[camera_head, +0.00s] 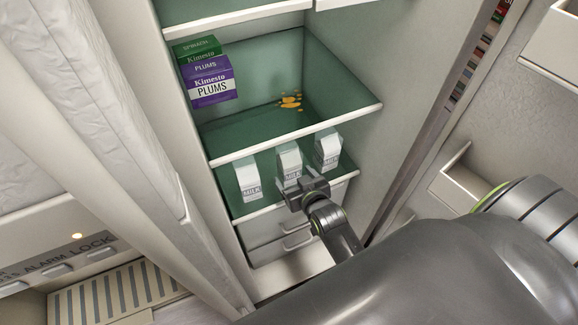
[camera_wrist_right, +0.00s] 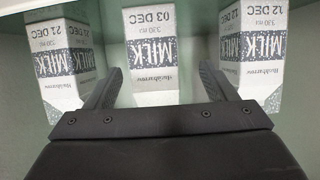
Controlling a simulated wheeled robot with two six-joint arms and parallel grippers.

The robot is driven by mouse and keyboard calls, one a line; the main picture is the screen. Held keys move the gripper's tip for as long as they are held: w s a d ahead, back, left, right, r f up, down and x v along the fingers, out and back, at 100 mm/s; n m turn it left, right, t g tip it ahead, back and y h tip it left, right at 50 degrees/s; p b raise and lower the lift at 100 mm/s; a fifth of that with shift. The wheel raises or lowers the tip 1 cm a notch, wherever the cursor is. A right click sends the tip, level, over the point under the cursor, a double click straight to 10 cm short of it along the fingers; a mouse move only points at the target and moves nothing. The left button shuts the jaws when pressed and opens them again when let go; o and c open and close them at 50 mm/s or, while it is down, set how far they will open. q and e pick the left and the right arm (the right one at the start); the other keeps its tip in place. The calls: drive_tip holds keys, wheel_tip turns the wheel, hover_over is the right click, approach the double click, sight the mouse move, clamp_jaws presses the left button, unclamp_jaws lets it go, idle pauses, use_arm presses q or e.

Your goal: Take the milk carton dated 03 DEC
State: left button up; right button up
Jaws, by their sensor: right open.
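Three white milk cartons stand in a row on a lower green shelf of the open cabinet. The middle carton (camera_head: 289,160) bears the date 03 DEC, legible in the right wrist view (camera_wrist_right: 152,45). Contact cannot be told. My left gripper is out of view.
Drawers (camera_head: 280,232) lie below the cartons. Cabinet walls close in both sides; gaps between cartons are narrow.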

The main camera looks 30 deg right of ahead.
drive_tip(key=shift+d+x, duration=0.2)
drive_tip(key=shift+x, duration=1.35)
drive_tip(key=shift+d+x, duration=0.2)
drive_tip(key=shift+x, duration=1.35)
drive_tip(key=shift+r, duration=0.2)
drive_tip(key=shift+c, duration=0.5)
drive_tip(key=c, duration=1.2)
